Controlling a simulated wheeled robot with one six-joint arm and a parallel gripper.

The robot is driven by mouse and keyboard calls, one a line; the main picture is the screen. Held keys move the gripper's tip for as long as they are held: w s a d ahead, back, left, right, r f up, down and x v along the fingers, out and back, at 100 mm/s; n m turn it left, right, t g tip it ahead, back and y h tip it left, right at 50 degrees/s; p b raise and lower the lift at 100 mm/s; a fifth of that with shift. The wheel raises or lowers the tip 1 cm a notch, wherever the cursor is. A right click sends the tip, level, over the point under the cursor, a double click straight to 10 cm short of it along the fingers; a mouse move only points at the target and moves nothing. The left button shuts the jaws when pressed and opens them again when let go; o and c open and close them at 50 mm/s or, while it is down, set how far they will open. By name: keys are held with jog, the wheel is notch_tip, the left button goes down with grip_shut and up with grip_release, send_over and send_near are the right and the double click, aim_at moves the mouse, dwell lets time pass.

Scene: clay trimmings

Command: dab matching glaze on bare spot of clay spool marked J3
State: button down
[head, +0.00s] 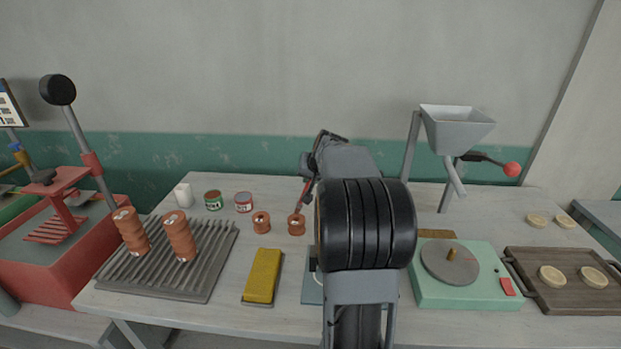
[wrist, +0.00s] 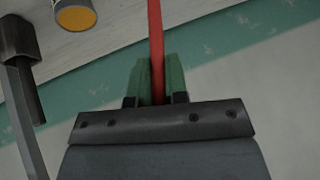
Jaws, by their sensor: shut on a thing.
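My gripper (wrist: 160,80) has green fingers shut on a thin red stick (wrist: 156,40); the ends of the stick are out of that view. In the head view my arm hides most of my gripper, and a bit of red shows at its left, above the table. Two tall orange-brown clay spools (head: 130,231) (head: 179,236) lean on a grey ribbed rack (head: 205,275). Two short spools (head: 261,222) (head: 296,225) stand on the table. A green-labelled tin (head: 213,201) and a red-labelled tin (head: 243,202) stand behind them. No J3 mark or bare spot is readable.
A yellow block (head: 263,275) lies front centre. A mint turntable (head: 430,288), a wooden tray (head: 570,298) of pale discs and a hopper (head: 456,125) are at right. A red press (head: 60,215) is left, a white cup (head: 183,195) at the back. Some bare table lies around the short spools.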

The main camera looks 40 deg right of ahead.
jog(key=shift+r, duration=0.15)
jog(key=shift+r+p, duration=2.1)
jog(key=shift+r, duration=0.8)
